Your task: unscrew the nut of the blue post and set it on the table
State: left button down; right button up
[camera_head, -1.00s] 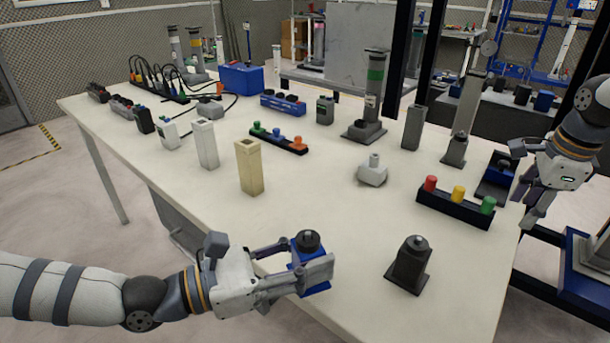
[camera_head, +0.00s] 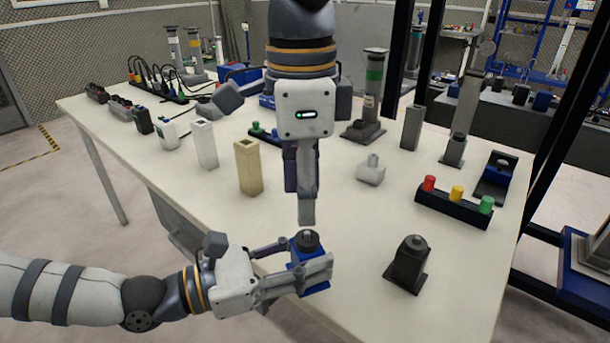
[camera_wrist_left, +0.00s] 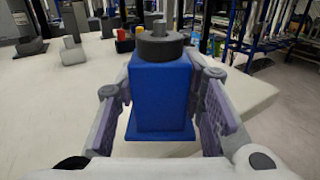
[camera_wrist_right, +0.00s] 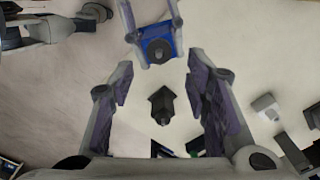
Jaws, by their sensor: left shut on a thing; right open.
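The blue post (camera_head: 306,277) stands near the table's front edge, with a dark round nut (camera_head: 306,241) on its top. In the left wrist view the blue post (camera_wrist_left: 160,95) is upright between the fingers, and the nut (camera_wrist_left: 160,43) sits on it. My left gripper (camera_head: 312,272) is shut on the blue post's body. My right gripper (camera_head: 305,205) points down above the post, apart from the nut. In the right wrist view my right gripper (camera_wrist_right: 162,90) is open and empty, and the nut (camera_wrist_right: 159,50) lies beyond its fingertips.
A dark grey post (camera_head: 408,265) stands to the right. A black block with red, yellow and green caps (camera_head: 453,208) and a small grey part (camera_head: 371,170) are farther back. A beige post (camera_head: 248,168) stands behind left. The table (camera_head: 345,225) is clear between them.

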aim_at(305, 231)
notch_tip(305, 231, down, 7)
jog(key=shift+w+r, duration=0.1)
jog(key=shift+r, duration=0.05)
jog(key=shift+c, duration=0.3)
grip_shut()
jog(key=shift+o, duration=0.5)
grip_release()
